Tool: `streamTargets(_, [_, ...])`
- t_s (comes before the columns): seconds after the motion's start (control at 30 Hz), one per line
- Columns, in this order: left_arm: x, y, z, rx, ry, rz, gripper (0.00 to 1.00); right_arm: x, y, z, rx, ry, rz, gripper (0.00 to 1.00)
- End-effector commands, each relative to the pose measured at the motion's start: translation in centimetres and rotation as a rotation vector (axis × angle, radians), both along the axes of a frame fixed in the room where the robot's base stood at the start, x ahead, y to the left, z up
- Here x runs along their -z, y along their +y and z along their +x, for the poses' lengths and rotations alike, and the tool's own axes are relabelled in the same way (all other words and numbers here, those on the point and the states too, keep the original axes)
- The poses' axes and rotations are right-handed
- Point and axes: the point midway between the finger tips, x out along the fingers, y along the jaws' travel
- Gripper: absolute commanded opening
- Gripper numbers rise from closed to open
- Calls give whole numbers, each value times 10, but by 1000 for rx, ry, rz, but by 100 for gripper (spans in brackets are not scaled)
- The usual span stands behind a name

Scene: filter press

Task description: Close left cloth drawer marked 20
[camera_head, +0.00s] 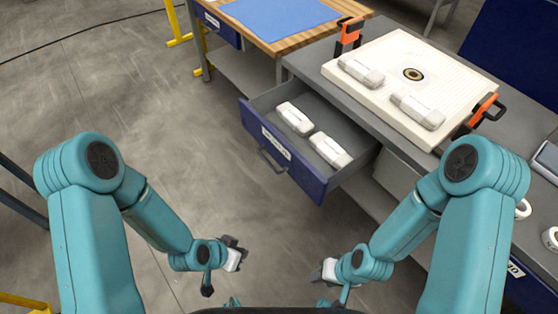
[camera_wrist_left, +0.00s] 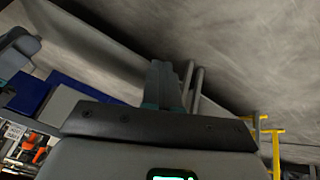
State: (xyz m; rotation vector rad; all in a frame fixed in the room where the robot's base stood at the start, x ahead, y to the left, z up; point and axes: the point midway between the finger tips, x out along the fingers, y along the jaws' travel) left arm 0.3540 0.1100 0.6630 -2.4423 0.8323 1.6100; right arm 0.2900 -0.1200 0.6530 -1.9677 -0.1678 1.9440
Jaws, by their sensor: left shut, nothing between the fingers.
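A drawer with a dark blue front (camera_head: 290,165) stands pulled out from the grey bench, in the middle of the head view. Its front carries a white label, too small to read, and a grey bar handle (camera_head: 271,160). Two white wrapped cloth bundles (camera_head: 294,118) (camera_head: 330,150) lie inside. My left gripper (camera_head: 236,256) is shut and empty, in front of the drawer and apart from its handle. In the left wrist view its fingers (camera_wrist_left: 168,85) point over grey floor. My right gripper (camera_head: 325,270) is below the drawer front in the picture, apart from it; its finger gap is unclear.
A white filter plate (camera_head: 455,75) with orange clamps (camera_head: 350,35) and two white bundles lies on the bench top. A wood-topped table (camera_head: 300,40) with a blue cloth stands behind. The floor (camera_head: 170,110) left of the drawer is clear.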

Motion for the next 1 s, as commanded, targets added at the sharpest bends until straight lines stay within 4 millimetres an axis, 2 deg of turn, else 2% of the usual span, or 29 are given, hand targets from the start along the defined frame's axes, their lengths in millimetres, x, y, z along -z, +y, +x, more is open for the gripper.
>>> streamTargets(0.03, [-9, -6, 36, 178, -223, 27, 0, 4, 0, 0, 0, 0, 0, 43])
streamTargets(0.1, [-20, -16, 87, 446, -590, 100, 0, 21, 0, 0, 0, -1, 0, 43])
streamTargets(0.17, [-34, -23, 125, 652, -928, 195, 0, 42, 0, 0, 0, 0, 0, 43])
streamTargets(0.2, [-45, -26, 145, 771, -1153, 271, 0, 58, 0, 0, 0, 0, 0, 43])
streamTargets(0.3, [-61, -25, 171, 979, -1634, 458, 0, 103, 0, 0, 0, 1, 0, 43])
streamTargets(0.37, [-61, -20, 176, 1032, -1786, 514, 0, 123, 0, 0, 0, 1, 0, 43])
streamTargets(0.5, [-44, -1, 184, 1055, -1842, 563, 0, 150, 0, 0, 0, 1, 0, 43])
streamTargets(0.67, [-36, 5, 186, 1044, -1828, 575, 0, 157, 0, 0, 0, 0, 0, 43])
streamTargets(0.83, [-38, -10, 197, 1044, -1827, 571, 0, 154, 0, 0, 0, 0, 0, 43])
streamTargets(1.0, [-37, -39, 219, 1046, -1827, 570, 0, 154, 0, 0, 0, 0, 0, 43])
